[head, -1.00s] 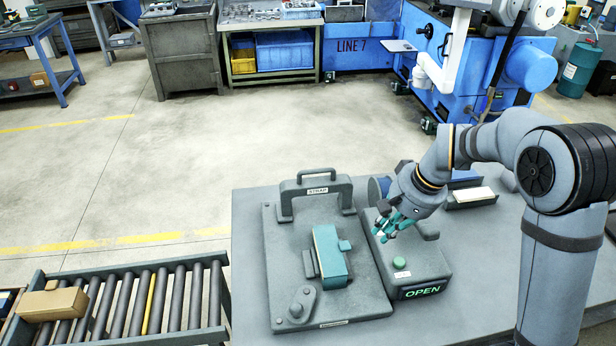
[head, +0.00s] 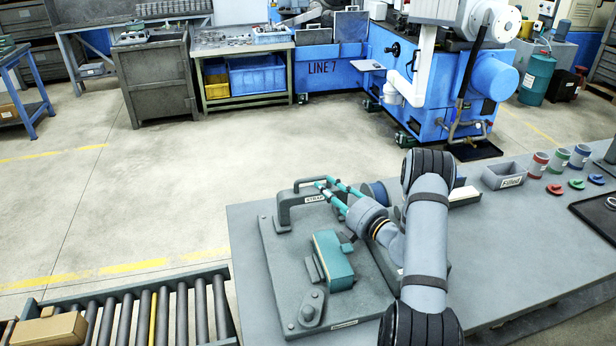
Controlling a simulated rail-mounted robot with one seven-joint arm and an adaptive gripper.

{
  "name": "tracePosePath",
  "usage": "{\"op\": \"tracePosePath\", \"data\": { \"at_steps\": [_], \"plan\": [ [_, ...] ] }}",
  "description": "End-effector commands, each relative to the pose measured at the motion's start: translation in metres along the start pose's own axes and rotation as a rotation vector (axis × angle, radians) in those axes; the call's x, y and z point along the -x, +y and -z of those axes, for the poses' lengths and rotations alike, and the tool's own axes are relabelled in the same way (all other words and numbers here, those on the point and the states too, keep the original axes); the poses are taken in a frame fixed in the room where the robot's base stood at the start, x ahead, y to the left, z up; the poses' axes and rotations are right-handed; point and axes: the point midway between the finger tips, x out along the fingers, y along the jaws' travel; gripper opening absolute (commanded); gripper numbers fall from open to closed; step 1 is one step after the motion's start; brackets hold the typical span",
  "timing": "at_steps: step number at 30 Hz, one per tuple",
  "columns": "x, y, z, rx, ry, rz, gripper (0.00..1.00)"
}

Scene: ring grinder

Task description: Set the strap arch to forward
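The strap arch (head: 287,207) is a dark grey arch with a handle on top and a label reading STRAP. It stands at the back end of a grey fixture plate (head: 278,272). A teal block (head: 332,257) sits on the plate in front of it. My gripper (head: 324,183) reaches in from the right at the arch's upper right side. Its two teal fingers are spread, with a gap between them, and their tips overlap the handle in the picture. Contact with the handle cannot be told. The fingers and wrist hide part of the handle and the arch's right leg.
The control box beside the plate is mostly hidden by my arm. A spool (head: 374,194) stands just behind my wrist. A grey bin (head: 503,175) and several coloured cups are at the right. A roller conveyor (head: 180,310) lies left of the table. Open floor lies behind.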

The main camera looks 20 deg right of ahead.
Motion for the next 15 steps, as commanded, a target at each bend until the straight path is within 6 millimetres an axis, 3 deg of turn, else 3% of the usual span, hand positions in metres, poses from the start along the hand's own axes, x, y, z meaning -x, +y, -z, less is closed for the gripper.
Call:
{"op": "tracePosePath", "data": {
  "at_steps": [6,15],
  "plan": [
    [-0.041,0.004,0.002,0.003,0.004,-0.001,0.29],
    [-0.068,0.001,0.001,0.004,0.004,0.000,0.29]
  ]
}}
